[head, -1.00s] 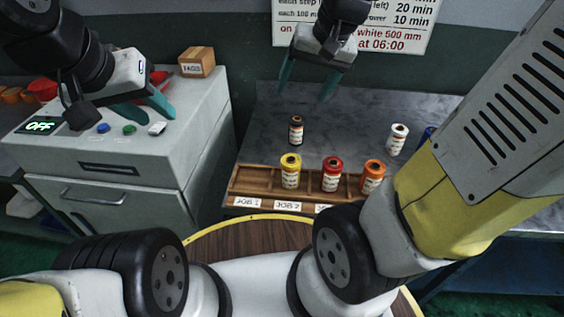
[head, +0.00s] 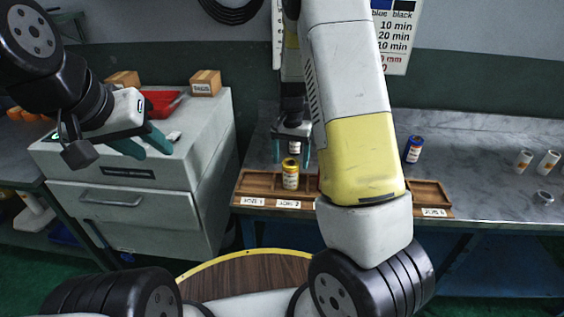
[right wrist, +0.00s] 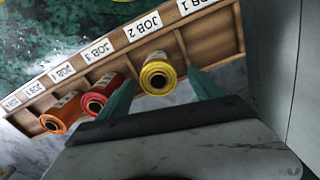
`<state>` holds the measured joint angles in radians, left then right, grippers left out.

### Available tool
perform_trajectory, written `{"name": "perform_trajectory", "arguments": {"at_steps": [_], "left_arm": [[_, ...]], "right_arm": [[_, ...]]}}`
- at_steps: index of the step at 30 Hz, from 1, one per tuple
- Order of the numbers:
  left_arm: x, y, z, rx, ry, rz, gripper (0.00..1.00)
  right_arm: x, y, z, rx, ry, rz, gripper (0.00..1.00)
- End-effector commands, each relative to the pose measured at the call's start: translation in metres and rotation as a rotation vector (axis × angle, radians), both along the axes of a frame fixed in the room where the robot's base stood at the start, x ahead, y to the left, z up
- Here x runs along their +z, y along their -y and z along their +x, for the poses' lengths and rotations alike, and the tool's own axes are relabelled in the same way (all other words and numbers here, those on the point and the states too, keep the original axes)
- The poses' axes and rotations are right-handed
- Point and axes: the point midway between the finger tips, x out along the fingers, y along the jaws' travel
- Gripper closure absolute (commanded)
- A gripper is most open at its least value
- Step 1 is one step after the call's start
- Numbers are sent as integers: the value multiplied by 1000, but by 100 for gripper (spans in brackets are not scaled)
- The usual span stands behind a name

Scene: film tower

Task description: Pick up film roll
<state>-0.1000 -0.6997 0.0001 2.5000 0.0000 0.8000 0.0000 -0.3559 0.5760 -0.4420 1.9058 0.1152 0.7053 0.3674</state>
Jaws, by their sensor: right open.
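My right gripper (head: 291,158) is open and low at the back of the bench, fingers pointing down. A yellow film roll (head: 290,174) stands in the wooden rack (head: 262,188) just in front. In the right wrist view the yellow roll (right wrist: 158,75) lies between and beyond the open fingertips (right wrist: 160,84); red (right wrist: 101,93) and orange (right wrist: 63,113) rolls stand along the rack. My left gripper (head: 153,151) is open and empty above the grey cabinet.
My right forearm hides the rack's middle in the head view. A blue roll (head: 413,149) stands on the marble bench (head: 470,150) behind the rack. Pale rolls (head: 548,162) and a small ring (head: 544,197) are at the far right. The grey cabinet (head: 205,150) stands left of the bench.

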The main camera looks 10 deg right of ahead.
Motion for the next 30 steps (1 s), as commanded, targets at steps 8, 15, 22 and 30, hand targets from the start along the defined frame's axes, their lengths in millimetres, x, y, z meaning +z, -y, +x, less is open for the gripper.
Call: {"name": "perform_trajectory", "arguments": {"at_steps": [8,15,22,30], "left_arm": [[0,0,0,0,0,0,64],[0,0,0,0,0,0,64],[0,0,0,0,0,0,64],[0,0,0,0,0,0,64]], "right_arm": [[-40,2,-3,0,-3,-1,25],[-52,1,-2,0,0,1,25],[-52,1,-2,0,0,1,44],[-52,1,-2,0,0,1,97]]}}
